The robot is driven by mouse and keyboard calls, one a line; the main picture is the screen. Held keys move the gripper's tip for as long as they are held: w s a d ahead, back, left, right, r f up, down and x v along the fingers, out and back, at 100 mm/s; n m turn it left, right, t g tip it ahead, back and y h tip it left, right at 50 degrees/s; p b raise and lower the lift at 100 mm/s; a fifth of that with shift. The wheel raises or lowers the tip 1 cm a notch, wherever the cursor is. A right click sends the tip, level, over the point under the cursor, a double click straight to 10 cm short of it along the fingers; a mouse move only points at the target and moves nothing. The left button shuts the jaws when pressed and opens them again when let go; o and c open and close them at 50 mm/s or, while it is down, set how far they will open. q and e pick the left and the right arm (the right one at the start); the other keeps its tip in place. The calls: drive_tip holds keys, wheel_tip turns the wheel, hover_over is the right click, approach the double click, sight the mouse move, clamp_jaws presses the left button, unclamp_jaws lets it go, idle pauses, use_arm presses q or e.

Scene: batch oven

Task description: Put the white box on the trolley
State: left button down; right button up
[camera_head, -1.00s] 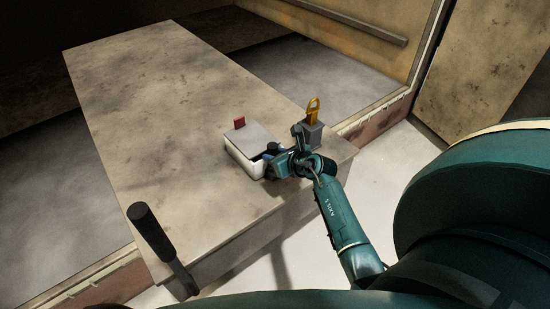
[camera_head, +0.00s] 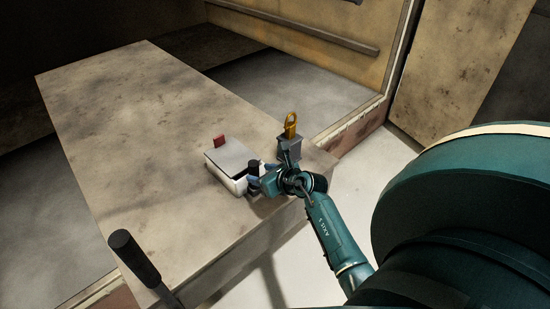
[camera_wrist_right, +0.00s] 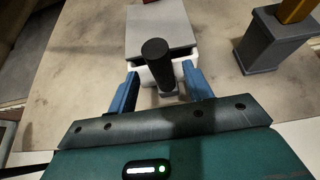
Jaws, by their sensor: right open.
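The white box (camera_head: 233,161) has a grey top and sits upright on the beige trolley top (camera_head: 120,110), near its front right edge. A dark cylindrical handle stands at its near side. My right gripper (camera_head: 249,180) is at the box's near side. In the right wrist view, the blue fingers of my right gripper (camera_wrist_right: 164,93) are apart, one on each side of the dark handle (camera_wrist_right: 157,60). The white box (camera_wrist_right: 160,27) shows just beyond the fingers. I cannot tell whether the fingers touch it. My left gripper is not in view.
A grey holder (camera_head: 290,147) with a yellow tool (camera_head: 291,124) stands right of the box, close to my right wrist. A small red block (camera_head: 219,141) is behind the box. A black push handle (camera_head: 133,257) rises at the trolley's near left corner. The trolley's far left surface is clear.

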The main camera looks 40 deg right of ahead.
drive_tip(key=a+p+v, duration=0.1)
drive_tip(key=v, duration=0.8)
drive_tip(key=s+a+r+m+t+y, duration=0.3)
drive_tip(key=a+r+m+t, duration=0.3)
drive_tip(key=a+r+m, duration=0.65)
drive_tip(key=s+a+f+m+g, duration=0.2)
drive_tip(key=s+a+f+m, duration=0.2)
drive_tip(key=m, duration=0.7)
drive_tip(key=s+a+f+m+g, duration=0.3)
drive_tip(key=s+a+f+m, duration=0.1)
drive_tip(key=m, duration=0.7)
drive_tip(key=shift+s+a+f+g+y, duration=0.15)
drive_tip(key=shift+s+f+g+y, duration=0.2)
drive_tip(key=shift+s+f, duration=0.65)
drive_tip(key=shift+r+m, duration=0.15)
drive_tip(key=shift+m, duration=0.1)
